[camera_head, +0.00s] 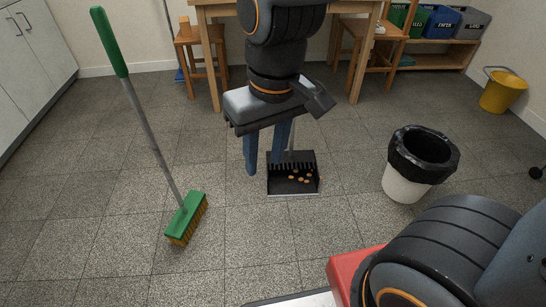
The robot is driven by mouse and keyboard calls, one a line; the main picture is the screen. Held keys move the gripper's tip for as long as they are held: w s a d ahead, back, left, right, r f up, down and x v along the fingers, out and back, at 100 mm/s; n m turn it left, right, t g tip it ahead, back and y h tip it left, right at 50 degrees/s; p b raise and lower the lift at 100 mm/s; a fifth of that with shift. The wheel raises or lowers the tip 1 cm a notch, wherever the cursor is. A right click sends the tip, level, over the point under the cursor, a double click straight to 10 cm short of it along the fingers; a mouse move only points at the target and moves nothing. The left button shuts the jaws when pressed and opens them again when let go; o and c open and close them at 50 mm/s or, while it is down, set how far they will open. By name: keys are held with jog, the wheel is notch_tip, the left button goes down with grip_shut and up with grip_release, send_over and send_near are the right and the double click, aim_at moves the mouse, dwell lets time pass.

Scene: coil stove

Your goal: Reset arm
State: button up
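My gripper (264,168) hangs in the upper middle of the camera_head view, pointing down. Its two blue fingers are apart, with floor tiles showing between them and nothing held. A black dustpan (306,158) with several small orange-brown pieces (300,178) in it lies on the floor just right of the fingers. Its upright handle is partly hidden behind my gripper. I cannot tell whether the right finger touches the dustpan. A broom (153,140) with a green grip, grey pole and green head with yellow bristles stands tilted on the left, apart from my gripper.
A white bin (405,186) with a black liner stands to the right. A wooden table (213,60), stools (190,38) and a shelf with crates (440,24) are at the back. A yellow bucket (502,92) is far right. White cabinets (30,50) line the left. The front-left floor is clear.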

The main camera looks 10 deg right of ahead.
jog(key=s, duration=0.2)
jog(key=s+d+g, duration=0.1)
jog(key=shift+r, duration=0.4)
jog(key=shift+w, duration=0.1)
dwell(0.6)
jog(key=d+r+m+h+p, duration=0.1)
jog(key=d+r+m+p, duration=0.3)
jog(key=d+r+p, duration=0.8)
notch_tip(320, 180, up, 3)
jog(key=p, duration=1)
jog(key=shift+s, duration=0.3)
jog(key=shift+d+f, duration=0.15)
jog(key=shift+d, duration=0.05)
